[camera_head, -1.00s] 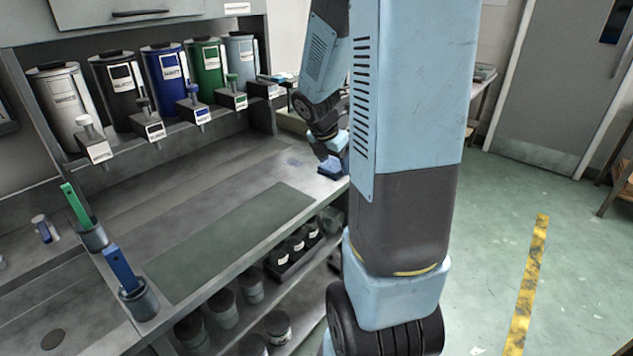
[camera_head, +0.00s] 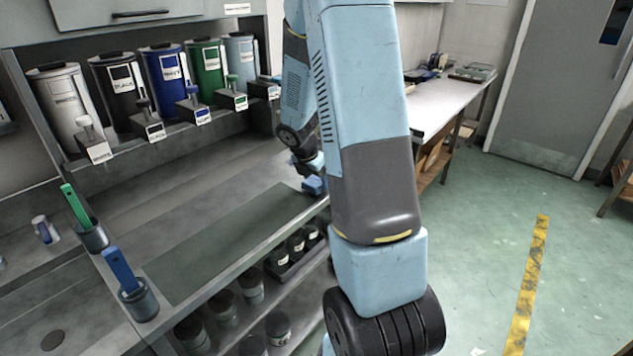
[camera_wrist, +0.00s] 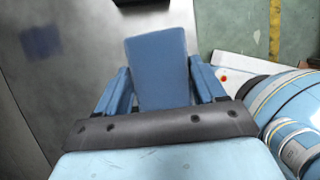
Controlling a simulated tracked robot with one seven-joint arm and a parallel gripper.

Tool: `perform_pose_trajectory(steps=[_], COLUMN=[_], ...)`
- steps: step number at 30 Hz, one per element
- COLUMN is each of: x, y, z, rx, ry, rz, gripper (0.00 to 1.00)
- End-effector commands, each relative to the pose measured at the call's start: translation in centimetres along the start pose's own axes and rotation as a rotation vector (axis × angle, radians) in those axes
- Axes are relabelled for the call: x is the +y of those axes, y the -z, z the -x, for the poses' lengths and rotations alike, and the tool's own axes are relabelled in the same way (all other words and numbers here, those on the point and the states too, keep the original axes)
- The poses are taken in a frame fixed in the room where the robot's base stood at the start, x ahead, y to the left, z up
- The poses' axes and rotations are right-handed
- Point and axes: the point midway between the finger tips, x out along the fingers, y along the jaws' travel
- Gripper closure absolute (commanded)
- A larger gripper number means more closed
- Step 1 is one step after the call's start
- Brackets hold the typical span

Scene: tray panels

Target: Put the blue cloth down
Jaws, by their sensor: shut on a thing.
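The blue cloth (camera_head: 314,186) shows as a small blue piece at the right end of the bench, partly hidden by my arm. In the wrist view the cloth (camera_wrist: 157,68) is a flat blue slab between my two fingers. My gripper (camera_wrist: 160,84) is shut on it. In the head view my gripper (camera_head: 312,172) is low near the bench's front edge. I cannot tell whether the cloth touches the bench.
The grey bench (camera_head: 170,160) carries a dark green mat (camera_head: 225,245) and cups with a green (camera_head: 76,204) and a blue handle (camera_head: 120,270). Labelled canisters (camera_head: 165,80) stand behind. A dark blue patch (camera_wrist: 41,41) lies left in the wrist view.

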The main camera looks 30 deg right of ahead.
Motion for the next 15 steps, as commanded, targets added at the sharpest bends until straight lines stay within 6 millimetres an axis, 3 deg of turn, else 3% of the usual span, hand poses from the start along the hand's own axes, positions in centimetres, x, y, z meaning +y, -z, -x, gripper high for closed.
perform_pose_trajectory(steps=[4, 14, 15], x=[-0.02, -0.04, -0.04], y=[0.41, 0.47, 0.46], z=[-0.99, -1.18, -1.17], rx=[0.0, 0.0, 0.0], ry=[0.0, 0.0, -0.001], rz=[0.0, 0.0, 0.0], gripper=[0.55, 0.55, 0.28])
